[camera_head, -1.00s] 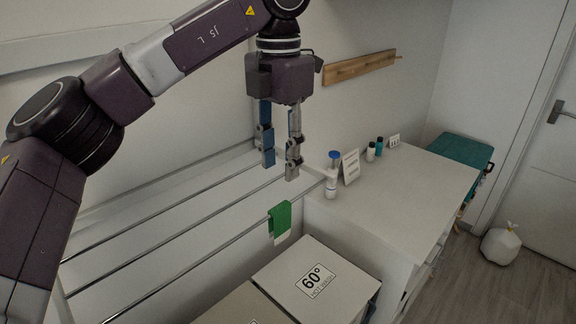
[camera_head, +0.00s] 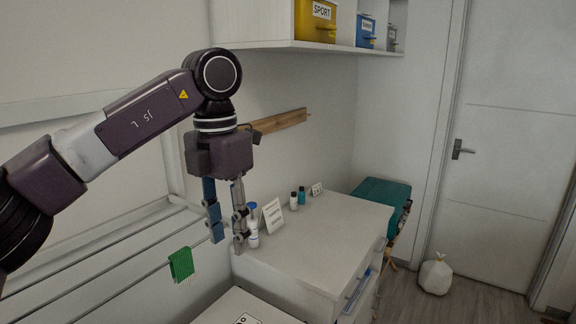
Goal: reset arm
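My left arm comes in from the left of the head view and its gripper (camera_head: 228,238) points down. Its two fingers are apart with a gap between them, and nothing shows between them. The gripper appears in front of the left end of the white counter, near a white bottle with a blue cap (camera_head: 253,232). I cannot tell whether it touches the bottle. My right gripper is not in view.
The white counter (camera_head: 330,240) carries a small sign (camera_head: 272,216) and small bottles. Above is a cubby shelf with a yellow bin (camera_head: 316,22). A white bag (camera_head: 434,274) sits on the floor by the door (camera_head: 505,150).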

